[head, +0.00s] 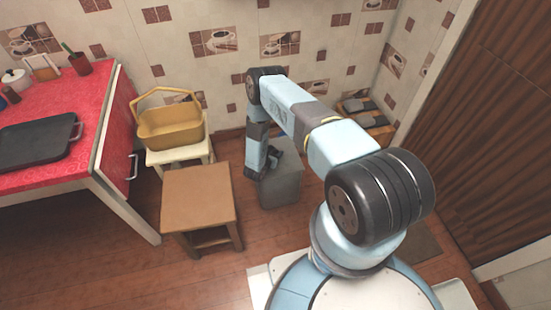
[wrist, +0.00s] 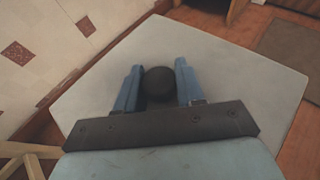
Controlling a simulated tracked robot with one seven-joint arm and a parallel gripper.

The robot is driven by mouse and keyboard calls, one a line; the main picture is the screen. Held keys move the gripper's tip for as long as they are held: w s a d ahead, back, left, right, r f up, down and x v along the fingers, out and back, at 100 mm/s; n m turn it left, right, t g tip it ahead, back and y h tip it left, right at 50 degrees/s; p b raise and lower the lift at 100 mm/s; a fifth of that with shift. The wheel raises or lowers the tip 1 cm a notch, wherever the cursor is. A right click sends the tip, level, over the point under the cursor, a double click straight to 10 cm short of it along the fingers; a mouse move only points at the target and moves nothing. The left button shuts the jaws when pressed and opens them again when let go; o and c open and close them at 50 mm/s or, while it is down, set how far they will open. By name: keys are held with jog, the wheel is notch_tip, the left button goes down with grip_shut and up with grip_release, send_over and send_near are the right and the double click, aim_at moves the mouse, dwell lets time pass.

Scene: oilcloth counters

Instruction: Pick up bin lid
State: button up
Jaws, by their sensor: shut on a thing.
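The bin lid (wrist: 228,75) is a pale grey, flat plate with a round black knob (wrist: 159,83), filling much of the wrist view. My gripper (wrist: 158,82) is shut on the knob, with one blue finger on each side of it. In the head view, the grey bin (head: 281,186) stands on the floor near the back wall, and my gripper (head: 270,158) points down at its top. My arm hides part of the bin and lid there. I cannot tell whether the lid touches the bin rim.
A brown stool (head: 199,192) stands close left of the bin. Behind it, a yellow basket (head: 170,128) sits on a cream stool (head: 178,156). A red table (head: 65,115) with a black tray (head: 38,140) is at left. A shoe rack (head: 374,120) stands at the back right.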

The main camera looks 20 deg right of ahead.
jog(key=c, duration=0.4)
jog(key=shift+r, duration=0.1)
